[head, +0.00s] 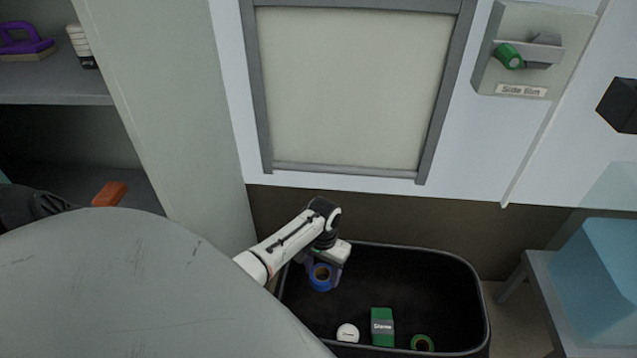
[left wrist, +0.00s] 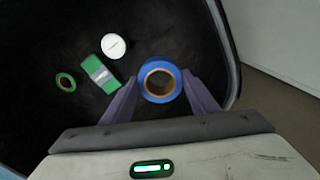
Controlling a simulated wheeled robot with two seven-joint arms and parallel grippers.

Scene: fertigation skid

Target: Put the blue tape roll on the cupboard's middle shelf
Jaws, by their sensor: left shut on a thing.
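The blue tape roll (head: 322,277), with a brown core, is held at the black bin. My left gripper (head: 325,270) is shut on it; in the left wrist view the roll (left wrist: 160,82) sits between the two fingers (left wrist: 161,98). The cupboard stands at the left of the head view, with a pale side panel (head: 160,100). One grey shelf (head: 50,84) shows there, with a darker space below it. Which shelf is the middle one I cannot tell, as my own body covers the lower part. My right gripper is out of view.
The black bin (head: 470,290) also holds a green box (head: 382,327), a white round thing (head: 348,333) and a green ring (head: 422,343). A purple-handled brush (head: 25,42) and a white bottle (head: 80,45) stand on the shelf. A table with a blue block (head: 603,270) is at right.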

